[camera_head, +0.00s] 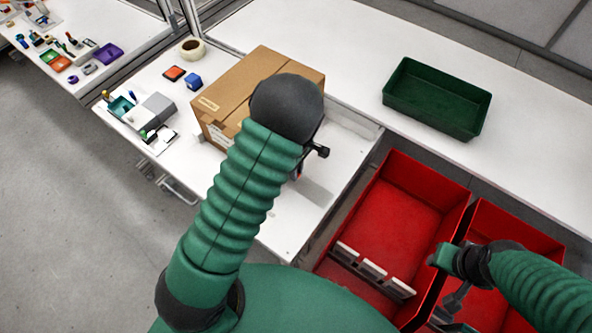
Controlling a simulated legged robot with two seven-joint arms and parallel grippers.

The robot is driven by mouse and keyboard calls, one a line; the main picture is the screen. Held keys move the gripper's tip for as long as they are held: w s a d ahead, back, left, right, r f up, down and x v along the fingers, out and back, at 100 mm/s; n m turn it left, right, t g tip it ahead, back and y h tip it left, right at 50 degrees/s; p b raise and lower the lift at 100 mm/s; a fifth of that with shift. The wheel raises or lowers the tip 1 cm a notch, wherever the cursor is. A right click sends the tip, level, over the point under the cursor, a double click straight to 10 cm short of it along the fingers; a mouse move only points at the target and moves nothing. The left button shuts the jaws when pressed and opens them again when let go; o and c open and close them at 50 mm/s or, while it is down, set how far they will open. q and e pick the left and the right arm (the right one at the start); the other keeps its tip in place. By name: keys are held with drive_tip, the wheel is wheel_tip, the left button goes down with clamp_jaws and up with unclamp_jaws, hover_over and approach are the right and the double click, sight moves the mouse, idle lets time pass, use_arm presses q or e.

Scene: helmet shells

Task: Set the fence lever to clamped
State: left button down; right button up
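My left arm reaches up through the middle of the head view, over the cardboard box and white table. Its dark rounded wrist covers most of my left gripper (312,154). Only small dark parts show below and right of the wrist, with a small red bit near them. I cannot tell whether these parts all belong to the gripper or partly to a fence lever. No fence lever can be made out clearly, and its setting cannot be read. My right gripper (453,301) is low at the right, over the red bins, small and partly hidden by its own wrist.
A green tray (437,98) sits on the back counter. Red bins (415,205) are at the lower right, one holding several pale blocks.

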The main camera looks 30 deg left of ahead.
use_arm(q)
drive_tip(key=shift+a, duration=0.3)
drive_tip(key=shift+d, duration=0.15)
drive_tip(key=shift+d+r+y+p, duration=0.1)
drive_tip(key=shift+d+y+p, duration=0.3)
drive_tip(key=shift+y+p, duration=0.55)
drive_tip(key=shift+f+y+p, duration=0.25)
drive_tip(key=shift+f+p, duration=0.2)
drive_tip(key=shift+p, duration=0.3)
drive_tip(key=shift+f, duration=0.1)
drive_tip(key=c, duration=1.6)
unclamp_jaws()
drive_tip(key=shift+o, duration=1)
drive_tip(key=shift+a+f, duration=0.1)
